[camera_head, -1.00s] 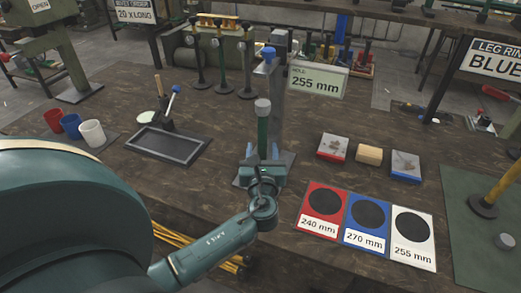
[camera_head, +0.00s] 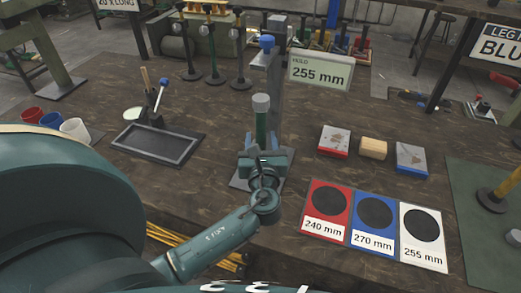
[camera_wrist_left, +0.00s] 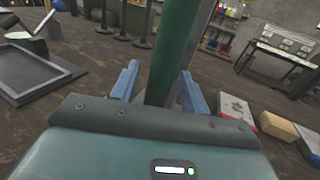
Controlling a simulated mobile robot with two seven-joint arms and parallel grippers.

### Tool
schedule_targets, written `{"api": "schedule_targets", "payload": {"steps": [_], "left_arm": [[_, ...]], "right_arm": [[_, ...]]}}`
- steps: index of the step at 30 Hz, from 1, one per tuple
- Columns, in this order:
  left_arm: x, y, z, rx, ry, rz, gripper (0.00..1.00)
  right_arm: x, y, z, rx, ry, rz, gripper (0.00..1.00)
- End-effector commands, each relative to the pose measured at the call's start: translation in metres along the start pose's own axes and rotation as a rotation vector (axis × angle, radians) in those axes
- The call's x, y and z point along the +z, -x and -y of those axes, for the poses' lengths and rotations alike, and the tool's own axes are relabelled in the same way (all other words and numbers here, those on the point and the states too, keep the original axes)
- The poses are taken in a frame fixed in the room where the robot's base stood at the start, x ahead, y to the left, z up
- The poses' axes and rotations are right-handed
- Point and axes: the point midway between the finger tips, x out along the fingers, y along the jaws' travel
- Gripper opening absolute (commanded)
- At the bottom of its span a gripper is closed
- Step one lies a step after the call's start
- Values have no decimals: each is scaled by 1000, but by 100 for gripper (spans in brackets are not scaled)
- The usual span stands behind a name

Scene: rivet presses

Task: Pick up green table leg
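The green table leg (camera_head: 262,128) stands upright with a grey top end, in front of a grey press post with a blue knob (camera_head: 267,41). Its lower end is hidden behind my left gripper. My left gripper (camera_head: 263,163) is low on the leg, at the press base. In the left wrist view the green leg (camera_wrist_left: 173,50) rises between the two blue fingers of the left gripper (camera_wrist_left: 158,90). The fingers are apart, one on each side, and a gap shows on the left side of the leg. My right gripper is not in view.
A sign reading 255 mm (camera_head: 319,73) is beside the press. Red, blue and white pads (camera_head: 374,236) lie at the right front, with small boxes (camera_head: 373,148) behind them. A dark tray (camera_head: 158,144) and cups (camera_head: 75,128) are at the left. Several legs (camera_head: 213,60) stand behind.

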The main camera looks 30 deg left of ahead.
Motion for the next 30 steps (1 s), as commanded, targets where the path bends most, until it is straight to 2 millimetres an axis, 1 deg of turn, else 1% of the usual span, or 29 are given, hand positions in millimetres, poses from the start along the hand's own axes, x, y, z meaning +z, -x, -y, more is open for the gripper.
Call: {"api": "schedule_targets", "payload": {"steps": [1,2,16,30], "left_arm": [[0,0,0,0,0,0,41],[0,0,0,0,0,0,38],[0,0,0,0,0,0,0],[2,-1,0,0,0,3,0]], "right_arm": [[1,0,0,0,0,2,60],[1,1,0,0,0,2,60],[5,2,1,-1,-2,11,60],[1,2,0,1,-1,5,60]]}}
